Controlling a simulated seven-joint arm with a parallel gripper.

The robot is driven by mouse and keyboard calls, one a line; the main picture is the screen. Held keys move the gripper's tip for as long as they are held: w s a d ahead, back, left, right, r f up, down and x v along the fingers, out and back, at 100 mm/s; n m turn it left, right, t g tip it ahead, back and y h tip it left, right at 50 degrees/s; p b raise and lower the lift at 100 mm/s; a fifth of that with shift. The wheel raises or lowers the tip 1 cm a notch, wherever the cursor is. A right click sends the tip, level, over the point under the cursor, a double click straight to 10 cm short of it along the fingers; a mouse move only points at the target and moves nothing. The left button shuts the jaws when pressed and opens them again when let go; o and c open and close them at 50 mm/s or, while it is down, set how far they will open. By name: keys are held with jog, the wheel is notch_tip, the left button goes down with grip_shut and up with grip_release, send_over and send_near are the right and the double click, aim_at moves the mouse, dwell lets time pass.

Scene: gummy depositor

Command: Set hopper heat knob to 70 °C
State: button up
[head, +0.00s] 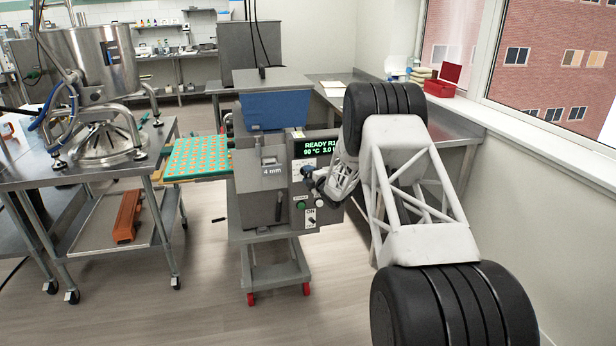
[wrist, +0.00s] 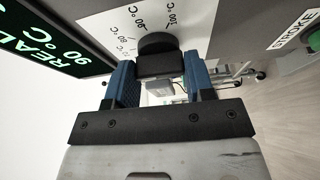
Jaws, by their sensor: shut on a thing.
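The hopper heat knob (wrist: 158,45) is black and round with a grip bar, in the wrist view at top centre, on a white dial with °C marks; 90 and 100 °C are readable. My gripper (wrist: 159,70) has its two blue fingers on either side of the knob's bar, shut on it. The knob's pointer cannot be made out. The display (head: 320,147) on the depositor reads READY and 90 °C; part of it also shows in the wrist view (wrist: 68,45). In the head view my gripper (head: 318,184) is at the panel, and the knob is hidden or too small to tell.
The depositor (head: 258,185) stands on a wheeled cart, with a blue hopper (head: 275,110) on top. A green mould tray (head: 198,157) lies at its left. Below the knob are a green button (head: 301,205) and a switch (head: 311,221). A steel kettle table stands left.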

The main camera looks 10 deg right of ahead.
jog(key=shift+n, duration=0.3)
jog(key=o, duration=0.9)
jog(key=shift+s, duration=0.1)
jog(key=shift+v, duration=3.8)
jog(key=shift+r, duration=0.1)
